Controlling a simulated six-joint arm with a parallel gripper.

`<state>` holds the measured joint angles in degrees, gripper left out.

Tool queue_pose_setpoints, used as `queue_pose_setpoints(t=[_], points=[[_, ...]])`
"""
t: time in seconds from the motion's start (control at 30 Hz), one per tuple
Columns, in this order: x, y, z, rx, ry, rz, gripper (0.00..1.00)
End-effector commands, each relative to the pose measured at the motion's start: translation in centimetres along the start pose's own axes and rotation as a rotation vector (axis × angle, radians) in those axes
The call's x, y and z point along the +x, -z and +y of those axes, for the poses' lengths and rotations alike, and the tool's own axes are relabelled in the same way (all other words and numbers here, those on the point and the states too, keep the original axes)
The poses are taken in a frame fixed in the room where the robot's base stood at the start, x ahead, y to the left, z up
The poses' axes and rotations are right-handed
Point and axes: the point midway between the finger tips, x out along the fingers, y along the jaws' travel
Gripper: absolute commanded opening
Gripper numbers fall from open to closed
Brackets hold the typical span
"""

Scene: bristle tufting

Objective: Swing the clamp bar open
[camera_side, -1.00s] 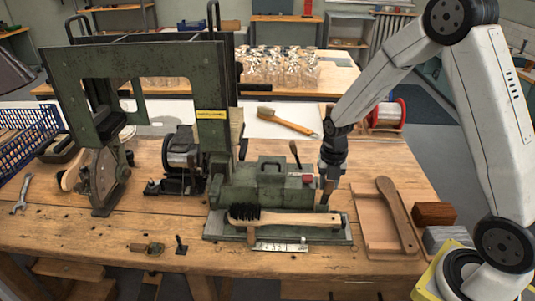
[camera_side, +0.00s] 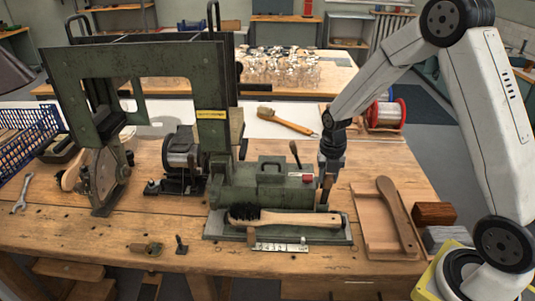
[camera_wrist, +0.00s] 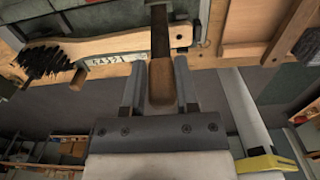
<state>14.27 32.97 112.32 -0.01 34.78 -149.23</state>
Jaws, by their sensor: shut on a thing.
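The clamp bar (camera_wrist: 160,38) is a dark metal bar ending in a wooden grip (camera_wrist: 161,88). My gripper (camera_wrist: 160,68) is shut on this grip, one finger on each side. In the side view my gripper (camera_side: 324,196) points down at the right end of the green fixture (camera_side: 262,185), and brown wood shows between its fingers. In the wrist view the bar crosses in front of the pale wooden brush handle (camera_wrist: 110,44). The black-bristled brush (camera_side: 295,219) lies along the front of the fixture. The bar's pivot is hard to make out.
A wooden tray (camera_side: 365,245) with a brown brush handle (camera_side: 396,213) lies just right of the fixture. Brown (camera_side: 434,213) and grey (camera_side: 446,238) blocks sit further right. A tall green frame (camera_side: 135,60) stands at left. A small scale plate (camera_side: 280,247) lies in front.

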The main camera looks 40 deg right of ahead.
Motion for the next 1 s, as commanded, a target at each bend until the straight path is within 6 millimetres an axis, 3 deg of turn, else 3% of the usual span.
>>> queue_pose_setpoints(t=[0.87, 0.9, 1.0], points=[[-0.1, -1.8, -0.1, -0.001, -0.002, -0.009, 0.15], [-0.1, -1.8, -0.1, -0.002, -0.002, -0.009, 0.51], [-0.1, -1.8, -0.1, -0.001, -0.002, -0.009, 0.76]])
